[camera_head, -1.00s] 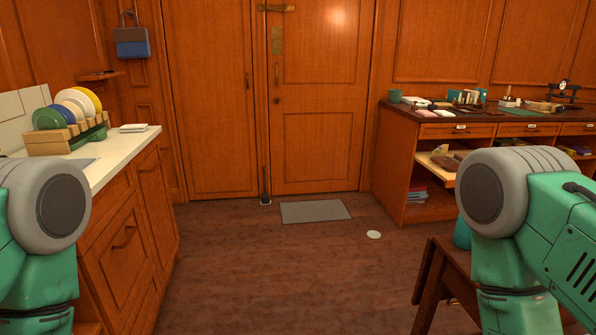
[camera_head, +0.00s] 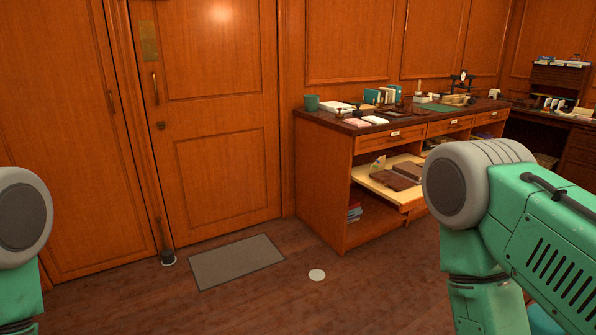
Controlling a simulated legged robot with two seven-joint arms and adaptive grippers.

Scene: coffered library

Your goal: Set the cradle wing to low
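I cannot make out the cradle wing for certain. A wooden workbench (camera_head: 322,205) stands right of centre, with books, a green cup (camera_head: 312,102) and small tools on its dark top. A small dark stand-like device (camera_head: 462,84) is at the far end of the top, too small to read. A pale pull-out shelf (camera_head: 378,184) below the top holds brown book-like things (camera_head: 395,177). Neither gripper is in view.
A wooden door (camera_head: 215,130) is at the left with a grey mat (camera_head: 237,262) before it. A doorstop-like thing (camera_head: 168,258) stands by the door. A white disc (camera_head: 317,275) lies on the floor. A second desk (camera_head: 560,125) is at the far right.

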